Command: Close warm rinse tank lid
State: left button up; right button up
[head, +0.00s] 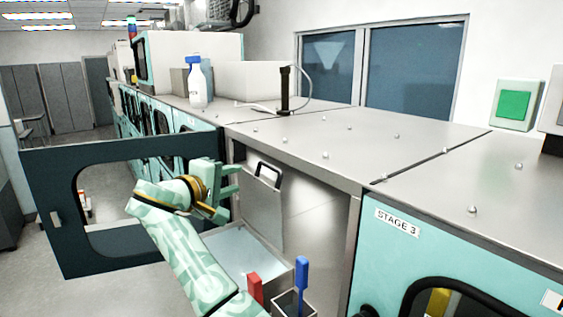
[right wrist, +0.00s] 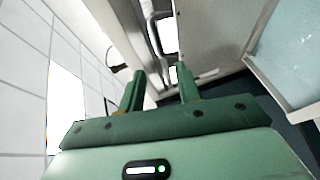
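The tank lid (head: 262,208) stands raised, close to upright, inside the open bay, with a dark loop handle (head: 268,173) at its top edge. Below it the tank (head: 245,258) is uncovered and shows pale liquid. No label naming it as warm rinse is readable. My right gripper (head: 233,181) is just left of the lid near handle height, its fingers pointing toward it. In the right wrist view the fingers are apart with nothing between them, and the handle (right wrist: 155,38) lies beyond the tips. My left gripper is not in view.
A dark-framed door (head: 50,215) hangs open left of the bay. Red-handled (head: 255,287) and blue-handled (head: 302,272) tools stand by the tank's front right. A metal top (head: 330,135) covers the bay from above; a white bottle (head: 197,85) stands farther back.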

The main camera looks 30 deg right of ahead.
aim_at(268, 167)
jog(key=p+x, duration=0.1)
jog(key=x, duration=0.3)
jog(key=p+x, duration=0.1)
jog(key=x, duration=0.4)
jog(key=p+x, duration=0.2)
jog(key=x, duration=0.2)
jog(key=shift+w+d+r, duration=0.1)
jog(key=shift+d+r, duration=0.1)
jog(key=shift+d, duration=0.25)
jog(key=shift+x, duration=0.85)
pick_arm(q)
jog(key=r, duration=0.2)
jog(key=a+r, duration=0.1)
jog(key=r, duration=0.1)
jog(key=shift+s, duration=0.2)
pick_arm(e)
jog(key=shift+f, duration=0.15)
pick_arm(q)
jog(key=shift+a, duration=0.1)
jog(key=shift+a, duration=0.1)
pick_arm(e)
grip_shut()
